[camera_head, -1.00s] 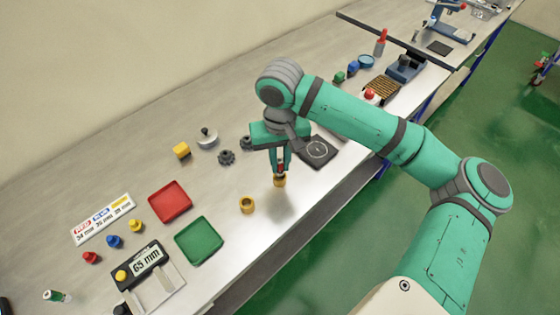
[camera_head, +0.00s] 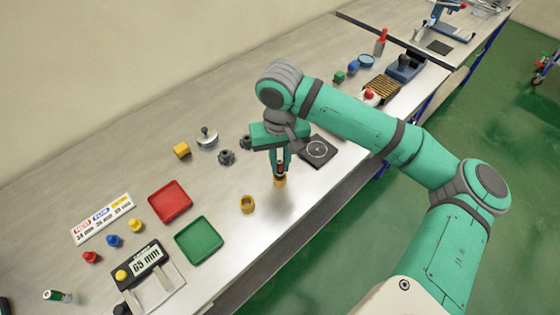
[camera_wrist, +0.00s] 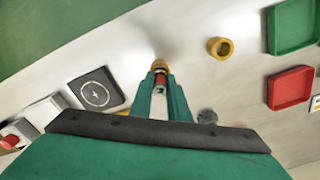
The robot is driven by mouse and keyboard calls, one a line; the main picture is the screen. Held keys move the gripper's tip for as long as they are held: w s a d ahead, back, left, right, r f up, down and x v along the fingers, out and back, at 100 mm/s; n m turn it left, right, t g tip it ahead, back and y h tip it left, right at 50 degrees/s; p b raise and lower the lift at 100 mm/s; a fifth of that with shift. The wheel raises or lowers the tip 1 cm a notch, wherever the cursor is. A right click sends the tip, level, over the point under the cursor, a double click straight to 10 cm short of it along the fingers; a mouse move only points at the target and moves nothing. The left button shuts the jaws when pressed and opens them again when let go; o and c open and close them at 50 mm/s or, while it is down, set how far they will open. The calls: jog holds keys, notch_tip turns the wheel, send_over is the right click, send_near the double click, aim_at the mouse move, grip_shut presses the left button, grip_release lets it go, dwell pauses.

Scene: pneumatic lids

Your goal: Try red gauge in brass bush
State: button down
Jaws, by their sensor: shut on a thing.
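My gripper (camera_head: 280,167) is shut on the red gauge (camera_wrist: 160,80), over the bench right of the brass bush. The red part shows between the fingers, with a brass-coloured end (camera_head: 280,181) below it. I cannot tell whether that end is part of the gauge or a separate piece. A shadow lies on the bench below it. The brass bush (camera_head: 247,204) stands upright on the bench, its bore open upward, apart from the gripper. In the wrist view the bush (camera_wrist: 220,47) is right of the fingers.
A green tray (camera_head: 219,256) and a red tray (camera_head: 186,213) lie left of the bush. A 65 mm display (camera_head: 146,261) and small red, blue and yellow knobs stand farther left. A dark plate (camera_head: 329,164) with a circle lies right of the gripper. Bench around the bush is clear.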

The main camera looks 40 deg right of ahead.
jog(key=shift+f, duration=0.95)
dwell(1.1)
jog(key=shift+r, duration=1.25)
dwell(1.4)
jog(key=shift+r, duration=2.45)
